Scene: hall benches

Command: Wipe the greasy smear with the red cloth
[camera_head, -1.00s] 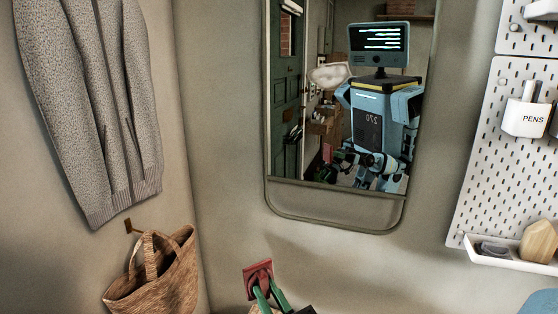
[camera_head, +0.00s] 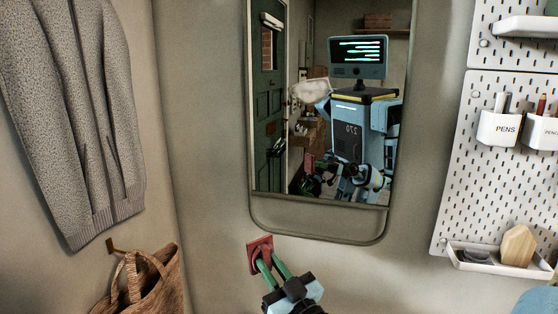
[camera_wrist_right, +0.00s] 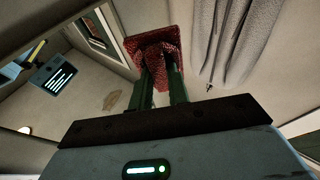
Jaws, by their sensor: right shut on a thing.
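The red cloth (camera_head: 254,249) is a small flat reddish square held between the green fingers of my right gripper (camera_head: 268,262). It is just below the lower left part of the mirror (camera_head: 315,216); I cannot tell if it touches the wall. A pale whitish smear (camera_head: 311,91) is on the mirror's upper left, above the cloth and apart from it. In the right wrist view my right gripper (camera_wrist_right: 162,72) is shut on the cloth (camera_wrist_right: 160,42). A tan patch (camera_wrist_right: 113,100), apparently the smear, shows left of the fingers. My left gripper is not in view.
A grey cardigan (camera_head: 75,120) and a woven bag (camera_head: 145,285) hang on the left wall. At right a white pegboard (camera_head: 450,150) carries pen cups (camera_head: 500,128) and a tray (camera_head: 485,262) with a wooden block (camera_head: 517,245). The wall between is clear. The mirror reflects my own body.

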